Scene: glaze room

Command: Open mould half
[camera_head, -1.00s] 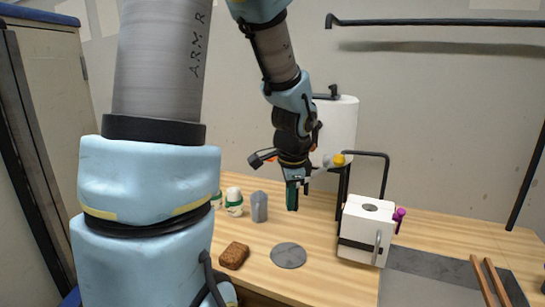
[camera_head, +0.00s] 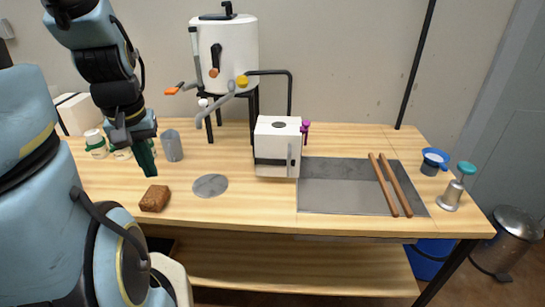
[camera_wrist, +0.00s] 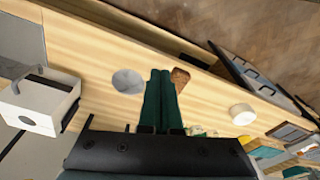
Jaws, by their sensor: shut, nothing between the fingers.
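The white block-shaped mould (camera_head: 270,141) stands on the wooden table, with a round dark opening on top, a dark band low on its front and a grey upright handle at its front right. A purple knob (camera_head: 305,128) sticks out at its right side. The mould also shows at the left of the wrist view (camera_wrist: 40,105). My gripper (camera_head: 147,164) hangs over the left part of the table, well left of the mould. Its dark green fingers are together and empty, also in the wrist view (camera_wrist: 160,90).
A brown block (camera_head: 154,198) and a grey disc (camera_head: 210,185) lie near my gripper. A grey cup (camera_head: 172,146) stands behind. A white tank (camera_head: 226,55) on a stand is behind the mould. A grey slab (camera_head: 335,190) with two wooden sticks (camera_head: 391,185) lies right.

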